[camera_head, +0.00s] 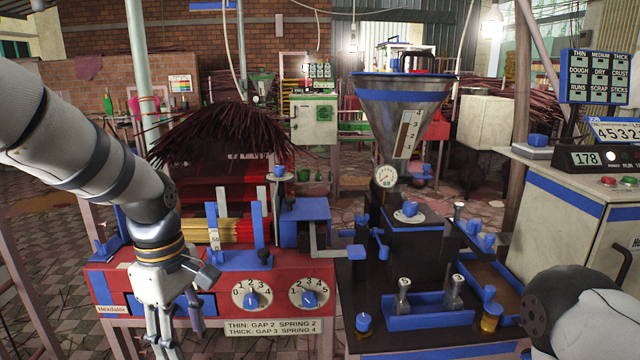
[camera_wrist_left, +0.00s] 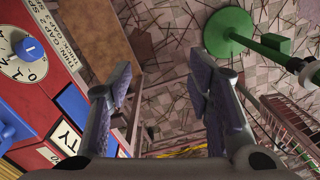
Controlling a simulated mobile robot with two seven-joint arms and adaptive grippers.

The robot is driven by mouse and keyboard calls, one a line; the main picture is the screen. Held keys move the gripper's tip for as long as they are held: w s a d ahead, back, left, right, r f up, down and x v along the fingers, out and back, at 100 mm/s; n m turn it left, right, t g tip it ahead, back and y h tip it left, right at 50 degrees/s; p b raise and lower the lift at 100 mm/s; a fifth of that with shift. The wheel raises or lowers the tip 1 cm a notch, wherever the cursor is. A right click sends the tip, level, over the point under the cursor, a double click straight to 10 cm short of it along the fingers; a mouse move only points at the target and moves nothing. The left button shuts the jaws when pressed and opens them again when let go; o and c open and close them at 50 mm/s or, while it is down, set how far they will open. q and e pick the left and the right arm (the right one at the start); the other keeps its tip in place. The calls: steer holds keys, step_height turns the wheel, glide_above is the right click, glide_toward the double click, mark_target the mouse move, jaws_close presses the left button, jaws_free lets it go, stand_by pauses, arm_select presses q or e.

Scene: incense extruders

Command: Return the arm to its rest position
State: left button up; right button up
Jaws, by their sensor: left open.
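My left arm comes in from the left of the head view, bent down at the wrist. The red machine's panel is at the left of that view, beside the fingers. My right arm shows only as a rounded link at the lower right of the head view; its gripper is out of the picture.
The red machine has two dials (camera_head: 309,292) on its front. A dark extruder with a metal hopper (camera_head: 403,110) stands right of it. A green round stand base (camera_wrist_left: 229,32) is on the tiled floor.

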arm_select(q)
steer(key=s+f+m+g, duration=0.1)
steer(key=s+f+m, duration=0.2)
steer(key=s+f, duration=0.55)
steer(key=s+f+m, duration=0.3)
steer(key=s+f, duration=0.2)
steer(key=f, duration=0.6)
steer(key=s+f+m, duration=0.2)
steer(key=s+m, duration=0.2)
steer(key=s, duration=0.7)
steer(key=s+a+f+m, duration=0.1)
steer(key=s+f+m, duration=0.2)
steer(key=s, duration=0.8)
steer(key=shift+s+a+f+m+g, duration=0.15)
steer(key=shift+s+a+m+g, duration=0.15)
steer(key=shift+m, duration=0.4)
